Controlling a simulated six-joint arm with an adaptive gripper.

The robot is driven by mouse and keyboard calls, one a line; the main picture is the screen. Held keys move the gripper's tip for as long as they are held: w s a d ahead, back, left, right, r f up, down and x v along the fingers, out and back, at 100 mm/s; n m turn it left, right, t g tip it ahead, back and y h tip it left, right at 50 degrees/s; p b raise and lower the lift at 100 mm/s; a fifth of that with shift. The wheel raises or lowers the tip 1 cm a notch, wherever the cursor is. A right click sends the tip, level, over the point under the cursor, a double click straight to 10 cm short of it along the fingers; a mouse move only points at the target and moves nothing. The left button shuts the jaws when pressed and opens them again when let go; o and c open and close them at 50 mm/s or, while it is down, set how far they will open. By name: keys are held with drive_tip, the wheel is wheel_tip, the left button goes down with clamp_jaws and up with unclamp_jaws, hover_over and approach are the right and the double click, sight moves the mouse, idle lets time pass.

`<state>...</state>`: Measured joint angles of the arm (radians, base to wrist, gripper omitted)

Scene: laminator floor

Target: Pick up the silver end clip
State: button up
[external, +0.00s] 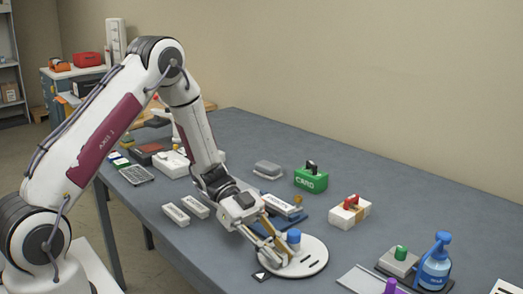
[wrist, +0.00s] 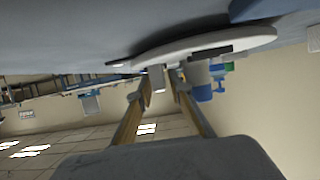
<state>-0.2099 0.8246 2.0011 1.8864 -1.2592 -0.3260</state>
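My gripper (external: 276,262) reaches down at the left edge of a round white plate (external: 312,258) near the front of the table. In the wrist view its two tan fingers (wrist: 160,88) stand apart, with a gap between them. A small light-grey block (wrist: 157,77), perhaps the silver end clip, shows between or just past the fingertips, beside the white plate (wrist: 215,42). I cannot tell whether the fingers touch it. In the external view the clip is not made out; the gripper hides that spot.
A blue-capped knob (external: 294,238) rises from the plate close to my gripper. A small black tag (external: 261,276) lies left of it. A green card holder (external: 311,179), a red-topped white block (external: 349,211) and a blue bottle (external: 435,266) stand farther off. The back right of the table is clear.

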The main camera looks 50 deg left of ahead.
sight(277, 251)
clamp_jaws()
drive_tip(key=shift+r, duration=0.15)
drive_tip(key=shift+r, duration=4.85)
